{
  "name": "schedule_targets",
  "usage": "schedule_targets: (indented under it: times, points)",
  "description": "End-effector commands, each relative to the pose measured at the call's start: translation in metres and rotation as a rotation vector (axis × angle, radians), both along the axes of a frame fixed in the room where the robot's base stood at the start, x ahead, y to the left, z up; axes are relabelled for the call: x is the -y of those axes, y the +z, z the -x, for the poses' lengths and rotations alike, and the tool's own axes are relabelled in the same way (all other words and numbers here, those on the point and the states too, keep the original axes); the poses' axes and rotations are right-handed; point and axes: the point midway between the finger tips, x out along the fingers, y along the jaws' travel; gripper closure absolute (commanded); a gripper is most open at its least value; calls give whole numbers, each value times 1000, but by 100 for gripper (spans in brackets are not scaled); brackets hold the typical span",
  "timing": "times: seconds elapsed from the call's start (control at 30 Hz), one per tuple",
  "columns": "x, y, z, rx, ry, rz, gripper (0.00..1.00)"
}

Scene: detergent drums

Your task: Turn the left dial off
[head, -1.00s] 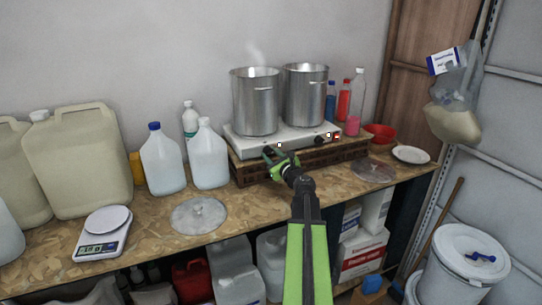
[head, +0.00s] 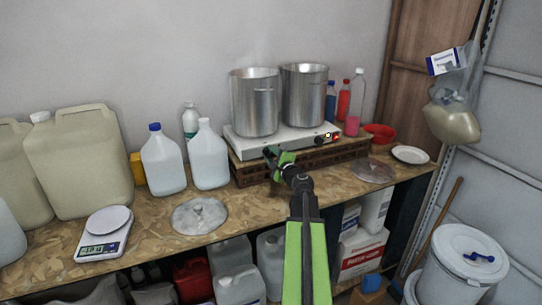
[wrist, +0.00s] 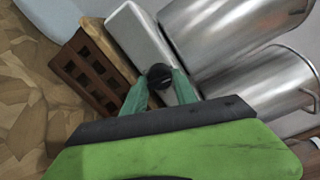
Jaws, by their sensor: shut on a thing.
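My gripper (wrist: 158,84) is shut on that dial. In the head view my gripper (head: 271,154) is at the hot plate's front face and hides most of the left dial. No lit mark shows beside the left dial. The right dial (head: 319,140) is black, with a small light mark beside it.
Two steel pots (head: 254,103) (head: 304,95) stand on the hot plate, close above my gripper. White jugs (head: 209,157) stand to the left, coloured bottles (head: 355,105) to the right. A round lid (head: 199,215) lies on the bench.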

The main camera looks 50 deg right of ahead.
Motion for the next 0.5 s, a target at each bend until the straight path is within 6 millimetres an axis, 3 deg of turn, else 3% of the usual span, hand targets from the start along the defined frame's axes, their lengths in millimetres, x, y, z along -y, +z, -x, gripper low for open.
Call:
schedule_targets:
  times: [0.5]
  points:
    - [-1,1,-1,-69,2,170,100]
